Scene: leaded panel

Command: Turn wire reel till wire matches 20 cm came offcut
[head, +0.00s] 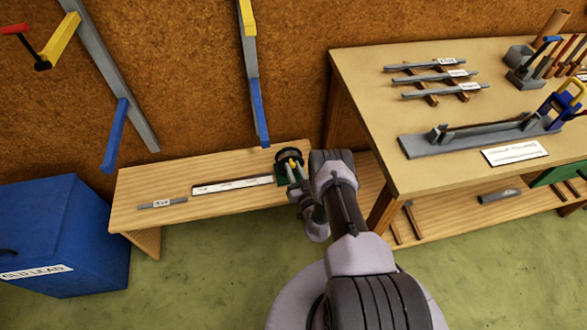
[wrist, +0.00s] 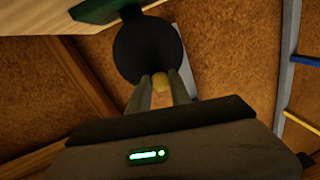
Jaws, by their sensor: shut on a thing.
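In the head view the reel (head: 289,156) stands at the right end of the low bench, partly hidden by my gripper. A short grey came offcut (head: 162,203) with a small label lies on the bench's left part. A white strip like a ruler (head: 232,185) lies between the offcut and the reel. I cannot make out any wire from the reel.
A low wooden bench (head: 215,205) runs along the brown wall. A blue bin (head: 60,240) marked OLD LEAD stands at the left. A higher workbench (head: 375,120) with lead strips and tools stands at the right. Metal rails with coloured arms (head: 250,75) hang above the bench.

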